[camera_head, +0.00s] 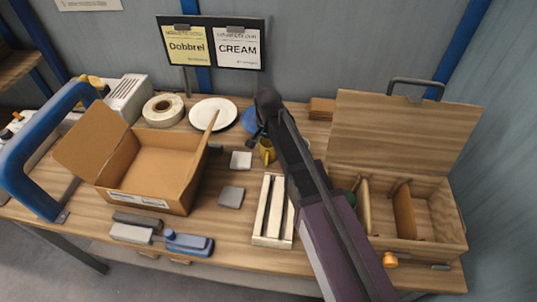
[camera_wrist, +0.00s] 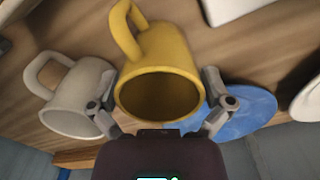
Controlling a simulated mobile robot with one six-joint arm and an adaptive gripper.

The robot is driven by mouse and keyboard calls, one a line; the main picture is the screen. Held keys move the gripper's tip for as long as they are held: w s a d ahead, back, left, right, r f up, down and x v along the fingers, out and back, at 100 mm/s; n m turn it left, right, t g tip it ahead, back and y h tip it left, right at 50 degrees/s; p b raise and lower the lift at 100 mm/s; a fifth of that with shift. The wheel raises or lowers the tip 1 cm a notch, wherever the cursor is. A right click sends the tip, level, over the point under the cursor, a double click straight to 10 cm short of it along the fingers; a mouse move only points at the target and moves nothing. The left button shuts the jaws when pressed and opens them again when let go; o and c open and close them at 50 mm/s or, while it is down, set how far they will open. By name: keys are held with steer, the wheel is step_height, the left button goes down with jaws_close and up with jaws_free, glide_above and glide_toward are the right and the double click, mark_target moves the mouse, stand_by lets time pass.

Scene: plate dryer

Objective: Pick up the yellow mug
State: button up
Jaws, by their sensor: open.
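The yellow mug (camera_wrist: 162,58) fills the middle of the wrist view, its round mouth facing the camera and its handle at the upper left. In the head view the yellow mug (camera_head: 267,151) is mostly hidden behind my arm. My gripper (camera_wrist: 160,105) is open, with one finger on each side of the mug's rim. I cannot tell whether the fingers touch it. In the head view my gripper (camera_head: 262,132) is dark and partly hidden by my arm.
A grey mug (camera_wrist: 78,98) stands close on the left in the wrist view, and a blue plate (camera_wrist: 248,108) lies on the right. In the head view, a cardboard box (camera_head: 148,198), a white plate (camera_head: 213,111), a slatted rack (camera_head: 258,237) and an open wooden box (camera_head: 405,130) surround the spot.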

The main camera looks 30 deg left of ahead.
steer(key=shift+f, duration=0.15)
stand_by(0.5)
steer(key=c, duration=1)
